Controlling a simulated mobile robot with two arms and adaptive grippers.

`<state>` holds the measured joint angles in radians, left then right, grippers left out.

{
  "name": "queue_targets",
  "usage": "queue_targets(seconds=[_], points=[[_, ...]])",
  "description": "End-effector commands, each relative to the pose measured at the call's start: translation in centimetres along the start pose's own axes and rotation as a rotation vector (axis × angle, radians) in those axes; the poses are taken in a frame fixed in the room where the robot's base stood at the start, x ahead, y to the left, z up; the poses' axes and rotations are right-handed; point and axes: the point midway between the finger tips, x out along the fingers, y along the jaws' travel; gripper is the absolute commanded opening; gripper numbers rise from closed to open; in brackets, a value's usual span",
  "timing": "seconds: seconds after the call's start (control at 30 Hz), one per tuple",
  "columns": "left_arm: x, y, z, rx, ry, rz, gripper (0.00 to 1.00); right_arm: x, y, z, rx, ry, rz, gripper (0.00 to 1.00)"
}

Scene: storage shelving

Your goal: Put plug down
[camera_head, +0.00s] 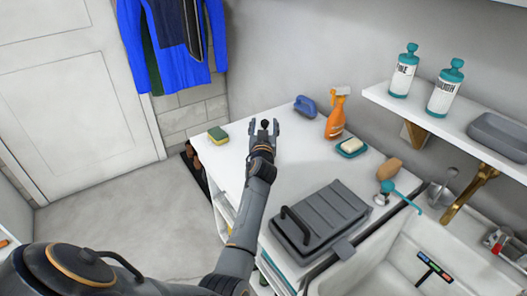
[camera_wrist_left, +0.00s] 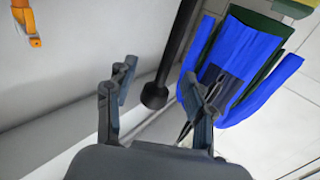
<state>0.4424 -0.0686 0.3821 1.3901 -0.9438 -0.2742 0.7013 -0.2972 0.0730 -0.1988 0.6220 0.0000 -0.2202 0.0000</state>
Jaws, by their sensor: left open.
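My left gripper (camera_head: 264,127) is over the back left part of the white counter, with its fingers spread apart. In the left wrist view the open fingers (camera_wrist_left: 157,80) frame a dark rod with a wider round end (camera_wrist_left: 154,95), which may be the plug. Gaps show between it and both fingers. A small dark tip (camera_head: 265,122) also shows between the fingers in the head view. I cannot tell whether it rests on the counter. My right gripper is not in view.
On the white counter (camera_head: 235,165) stand a sponge (camera_head: 217,135), blue brush (camera_head: 305,106), orange spray bottle (camera_head: 336,115), soap dish (camera_head: 351,149) and grey lidded case (camera_head: 320,220). The sink (camera_head: 400,265) is at right. Bottles stand on a shelf (camera_head: 420,108). Blue clothing (camera_head: 175,45) hangs behind.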

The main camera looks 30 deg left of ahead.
Motion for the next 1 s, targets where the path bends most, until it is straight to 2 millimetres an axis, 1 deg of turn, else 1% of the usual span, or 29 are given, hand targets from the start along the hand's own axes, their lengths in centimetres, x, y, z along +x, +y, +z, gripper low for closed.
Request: queue_targets(seconds=[0.03, 0.07, 0.17, 0.2, 0.33, 0.77, 0.87, 0.97, 1.0], points=[[0.0, 0.1, 0.0, -0.001, 0.000, 0.001, 0.53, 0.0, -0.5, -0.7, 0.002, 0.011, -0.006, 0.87], [0.0, 0.1, 0.0, -0.001, 0.000, 0.001, 0.53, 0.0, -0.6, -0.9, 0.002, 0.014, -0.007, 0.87], [0.0, 0.1, 0.0, 0.000, 0.001, 0.001, 0.35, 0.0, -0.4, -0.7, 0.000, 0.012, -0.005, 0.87], [0.0, 0.1, 0.0, 0.000, 0.001, 0.001, 0.27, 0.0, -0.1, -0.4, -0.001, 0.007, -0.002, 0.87], [0.0, 0.0, 0.0, 0.000, 0.000, 0.001, 0.00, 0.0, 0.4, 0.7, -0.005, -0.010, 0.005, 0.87], [0.0, 0.0, 0.0, 0.001, -0.003, 0.000, 0.00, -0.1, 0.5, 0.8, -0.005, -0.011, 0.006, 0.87], [0.0, 0.0, -0.5, 0.001, -0.003, -0.001, 0.00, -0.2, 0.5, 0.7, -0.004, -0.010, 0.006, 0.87], [0.0, 0.0, -1.6, 0.001, 0.000, 0.000, 0.00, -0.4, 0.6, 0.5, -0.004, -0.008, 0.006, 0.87], [0.0, 0.0, -2.2, 0.000, 0.002, 0.000, 0.00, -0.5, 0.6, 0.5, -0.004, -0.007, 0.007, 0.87]])
